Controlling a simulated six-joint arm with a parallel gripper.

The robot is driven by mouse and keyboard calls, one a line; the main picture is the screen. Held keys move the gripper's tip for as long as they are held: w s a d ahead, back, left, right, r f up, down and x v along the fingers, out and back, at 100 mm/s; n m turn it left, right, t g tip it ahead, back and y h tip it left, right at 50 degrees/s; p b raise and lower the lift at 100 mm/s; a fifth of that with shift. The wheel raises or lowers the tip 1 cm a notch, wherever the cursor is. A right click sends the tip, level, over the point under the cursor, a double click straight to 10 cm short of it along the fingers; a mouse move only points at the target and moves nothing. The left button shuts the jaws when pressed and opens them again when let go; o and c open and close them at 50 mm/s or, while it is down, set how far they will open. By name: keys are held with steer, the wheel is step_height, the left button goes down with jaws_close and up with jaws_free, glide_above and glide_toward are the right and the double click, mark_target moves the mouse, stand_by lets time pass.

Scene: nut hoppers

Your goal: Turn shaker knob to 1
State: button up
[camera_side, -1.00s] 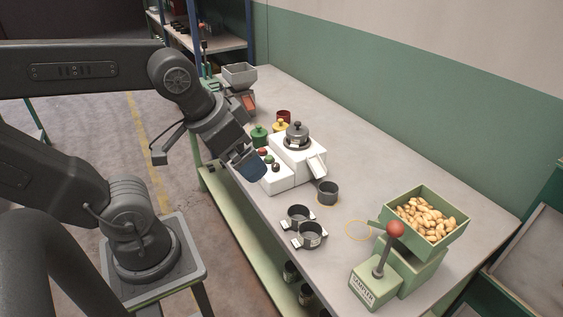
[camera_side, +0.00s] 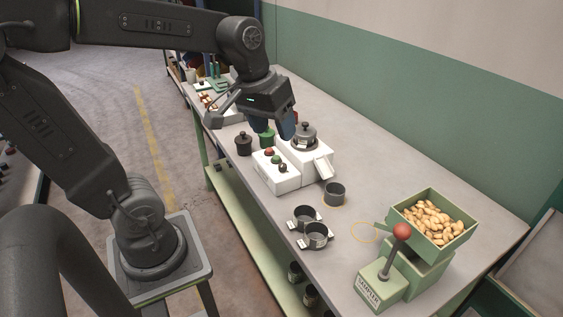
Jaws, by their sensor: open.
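The white shaker (camera_side: 309,163) stands on the bench with a dark lidded pot (camera_side: 304,137) on top. In front of it is a white control box (camera_side: 277,182). Its top carries a red button (camera_side: 269,152), a green button (camera_side: 275,160) and a small dark knob (camera_side: 283,168). The knob's setting is too small to read. My gripper (camera_side: 275,127) has blue fingers pointing down, spread apart and empty. In the picture it is above and behind the control box, left of the pot, apart from the knob.
A grey cup (camera_side: 334,194) and two clamp rings (camera_side: 314,235) are in front. A green sampler with a red-balled lever (camera_side: 401,231) and a nut hopper (camera_side: 433,215) stand right.

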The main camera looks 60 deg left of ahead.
steer(key=w+a+f+n, duration=0.1)
steer(key=w+a+n, duration=0.1)
steer(key=w+a, duration=0.1)
steer(key=w+a+f+n+g+h, duration=0.1)
steer(key=w+a+n, duration=0.1)
steer(key=w+a, duration=0.1)
steer(key=w+a+f+n+g, duration=0.1)
steer(key=w+a+f+n, duration=0.1)
steer(key=a, duration=0.3)
steer(key=shift+w+a+n+h, duration=0.2)
steer(key=shift+w+n+h, duration=0.2)
steer(key=shift+n, duration=0.2)
steer(key=shift+c, duration=0.3)
steer(key=n+g+h, duration=0.1)
steer(key=n+h, duration=0.1)
steer(key=n, duration=0.4)
glide_toward(282, 164)
steer(key=v, duration=0.5)
steer(key=x, duration=1.4)
steer(key=shift+c, duration=0.2)
